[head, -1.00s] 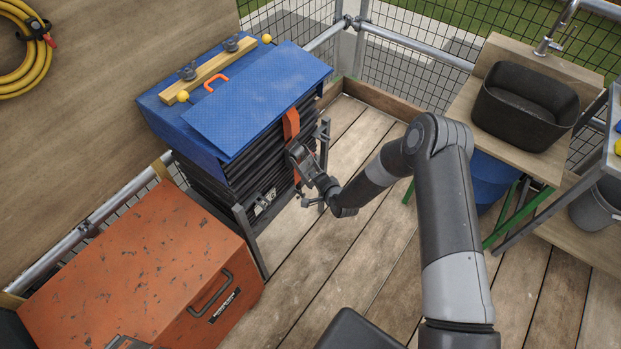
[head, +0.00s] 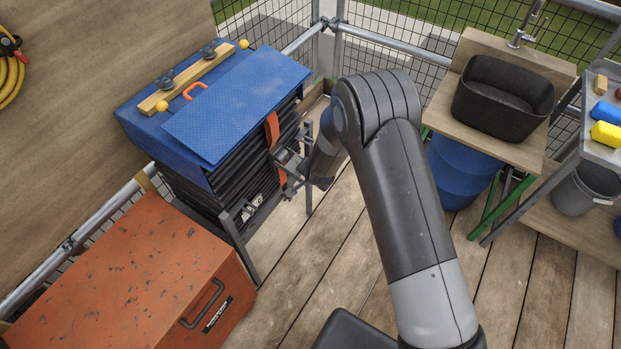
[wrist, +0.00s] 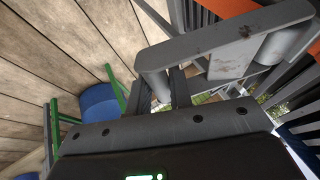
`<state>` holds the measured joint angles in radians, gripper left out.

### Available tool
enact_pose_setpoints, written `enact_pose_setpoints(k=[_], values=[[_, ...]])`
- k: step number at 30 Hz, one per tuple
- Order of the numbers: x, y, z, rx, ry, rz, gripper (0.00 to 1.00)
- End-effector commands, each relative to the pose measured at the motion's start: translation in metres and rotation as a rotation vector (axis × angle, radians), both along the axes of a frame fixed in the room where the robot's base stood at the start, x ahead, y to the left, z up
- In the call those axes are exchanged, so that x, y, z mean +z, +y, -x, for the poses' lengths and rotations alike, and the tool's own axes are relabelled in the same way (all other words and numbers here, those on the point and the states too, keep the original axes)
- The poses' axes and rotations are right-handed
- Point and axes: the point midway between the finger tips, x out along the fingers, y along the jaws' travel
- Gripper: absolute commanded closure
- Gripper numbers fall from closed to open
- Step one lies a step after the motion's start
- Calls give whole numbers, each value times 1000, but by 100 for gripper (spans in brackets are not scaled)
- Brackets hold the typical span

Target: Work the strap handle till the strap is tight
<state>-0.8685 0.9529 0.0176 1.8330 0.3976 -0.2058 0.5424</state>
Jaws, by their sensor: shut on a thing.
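An orange strap (head: 271,131) runs down the front of a stack of black tiles (head: 236,163) under a blue cover. The strap's grey metal handle (wrist: 222,42) fills the top of the wrist view, its face scuffed. In the head view the handle (head: 283,155) juts out from the strap. My gripper (wrist: 168,92) is shut on the handle's end bar, with the dark fingers at either side of it. In the head view my gripper (head: 299,167) is small and partly hidden by my arm. Orange strap also shows behind the handle in the wrist view (wrist: 285,78).
A blue lid (head: 235,105) lies over the stack, which stands in a dark metal frame (head: 240,235). A rusty orange chest (head: 130,270) stands at the left front. A sink bench (head: 460,125) and blue barrel (head: 460,175) are at the right. Plank floor between is clear.

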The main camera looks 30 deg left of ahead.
Motion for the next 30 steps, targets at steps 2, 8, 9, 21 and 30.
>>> enact_pose_setpoints(k=[2, 8, 9, 21, 30], values=[[5, -1, 1, 0, 1, 0, 100], [16, -2, 1, -1, 0, -1, 100], [17, -2, 1, -1, 0, -1, 100], [23, -2, 0, 1, 0, -2, 100], [23, -1, 0, 1, -2, -4, 76]])
